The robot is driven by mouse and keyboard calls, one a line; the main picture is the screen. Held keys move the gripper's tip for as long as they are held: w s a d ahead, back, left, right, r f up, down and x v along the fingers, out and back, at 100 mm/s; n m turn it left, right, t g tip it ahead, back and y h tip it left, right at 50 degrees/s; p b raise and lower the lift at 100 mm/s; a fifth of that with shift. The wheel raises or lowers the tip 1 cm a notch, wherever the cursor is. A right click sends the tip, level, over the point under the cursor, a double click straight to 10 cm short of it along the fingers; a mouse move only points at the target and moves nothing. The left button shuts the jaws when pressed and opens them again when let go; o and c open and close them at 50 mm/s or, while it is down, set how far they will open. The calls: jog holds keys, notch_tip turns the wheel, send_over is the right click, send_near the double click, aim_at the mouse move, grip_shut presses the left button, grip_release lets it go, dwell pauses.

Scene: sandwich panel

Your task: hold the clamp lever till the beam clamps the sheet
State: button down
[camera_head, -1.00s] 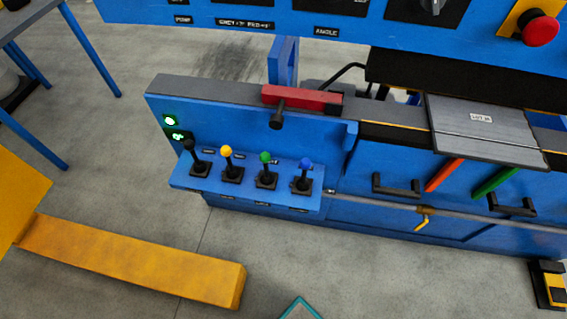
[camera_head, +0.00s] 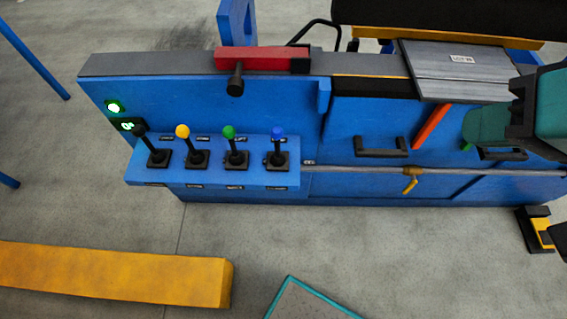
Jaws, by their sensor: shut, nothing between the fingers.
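A row of levers stands on the blue console: a black-knobbed lever (camera_head: 157,156), a yellow-knobbed lever (camera_head: 195,156), a green-knobbed lever (camera_head: 235,156) and a blue-knobbed lever (camera_head: 277,156). All look roughly upright. Their labels are too small to read, so I cannot tell which is the clamp lever. The grey sheet (camera_head: 450,82), with a white label, lies on the machine at the upper right. The dark beam (camera_head: 440,25) with a yellow lower edge is behind and above it. I cannot tell whether they touch. My gripper's fingers do not show; only teal and black arm parts are at the right.
A red block (camera_head: 262,59) sits on the machine's grey top edge. Green lights (camera_head: 114,107) glow left of the levers. A yellow floor beam (camera_head: 130,275) lies at lower left, and a black-and-yellow pedal (camera_head: 538,230) stands at lower right. The space above the levers is clear.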

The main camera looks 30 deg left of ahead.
jog(key=w+a+f+m+t+y+b, duration=0.1)
jog(key=w+a+f+y+b, duration=0.1)
jog(key=a+f+b, duration=0.4)
jog(key=w+a+f+m+t+y+b, duration=0.15)
jog(key=f+b, duration=0.25)
jog(key=f, duration=0.4)
jog(key=m+t+y+b, duration=0.5)
jog(key=t+y+b, duration=0.1)
jog(key=b, duration=1.4)
send_near(279, 139)
jog(key=d+f, duration=0.1)
jog(key=d, duration=0.3)
jog(key=s+f+b, duration=0.1)
jog(key=s+f+m+t+y+b, duration=0.1)
jog(key=f+b, duration=0.1)
jog(key=f+m+y+b, duration=0.1)
jog(key=b, duration=0.1)
jog(key=shift+s+f+t+y, duration=0.2)
jog(key=shift+s+t+y, duration=0.05)
jog(key=shift+s, duration=0.15)
jog(key=p+x, duration=0.5)
jog(key=x, duration=0.9)
jog(key=shift+d+r, duration=0.1)
